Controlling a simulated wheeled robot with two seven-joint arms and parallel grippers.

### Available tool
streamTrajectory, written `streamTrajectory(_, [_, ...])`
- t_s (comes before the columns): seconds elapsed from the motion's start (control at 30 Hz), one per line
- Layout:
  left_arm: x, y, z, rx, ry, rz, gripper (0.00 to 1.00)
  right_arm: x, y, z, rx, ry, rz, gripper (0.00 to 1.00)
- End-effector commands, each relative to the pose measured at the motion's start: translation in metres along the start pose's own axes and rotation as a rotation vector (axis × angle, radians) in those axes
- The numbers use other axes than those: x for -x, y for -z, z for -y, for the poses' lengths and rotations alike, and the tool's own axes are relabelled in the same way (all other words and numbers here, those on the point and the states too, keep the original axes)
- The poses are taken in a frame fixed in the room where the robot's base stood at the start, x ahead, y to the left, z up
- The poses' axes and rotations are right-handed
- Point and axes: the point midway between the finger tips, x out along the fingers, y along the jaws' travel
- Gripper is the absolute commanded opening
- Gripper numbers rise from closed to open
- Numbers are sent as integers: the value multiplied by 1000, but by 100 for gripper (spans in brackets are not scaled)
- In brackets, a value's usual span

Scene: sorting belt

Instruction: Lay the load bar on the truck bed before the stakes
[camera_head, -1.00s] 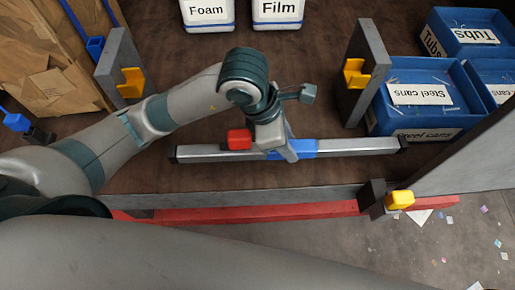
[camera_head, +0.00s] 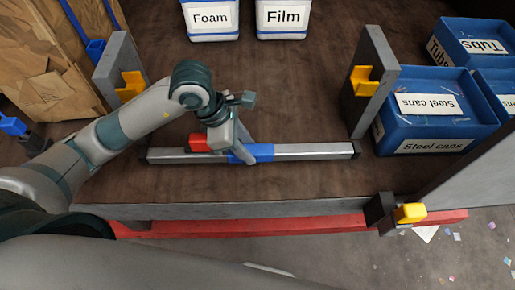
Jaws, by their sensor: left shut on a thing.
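The load bar (camera_head: 310,151) is a long silver bar with dark end caps, a blue middle band (camera_head: 262,152) and a red block (camera_head: 199,142) near its left part. It lies crosswise, roughly level, over the brown truck bed (camera_head: 290,185). My left gripper (camera_head: 243,152) is shut on it at the blue band, reaching from above. I cannot tell whether the bar touches the bed. Grey stakes with yellow brackets stand behind it, a left stake (camera_head: 112,66) and a right stake (camera_head: 374,85). My right gripper is not in view.
White bins marked Foam (camera_head: 211,22) and Film (camera_head: 283,20) stand at the back. Blue Steel cans (camera_head: 430,112) and Tubs (camera_head: 482,38) bins stand at the right. Cardboard (camera_head: 50,55) is at the left. A red rail (camera_head: 280,226) and another yellow bracket (camera_head: 410,213) edge the front.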

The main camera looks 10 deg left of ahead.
Motion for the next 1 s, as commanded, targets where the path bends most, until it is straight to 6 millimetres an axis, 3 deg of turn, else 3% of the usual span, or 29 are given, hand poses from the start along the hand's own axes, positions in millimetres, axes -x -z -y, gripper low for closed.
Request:
streamTrajectory(0.37, [1,0,-1,-1,-2,4,0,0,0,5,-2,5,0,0])
streamTrajectory(0.8, [-34,15,-1,-1,-1,4,0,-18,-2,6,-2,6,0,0])
streamTrajectory(1.0, [-36,16,-2,-2,-3,5,0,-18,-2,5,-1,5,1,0])
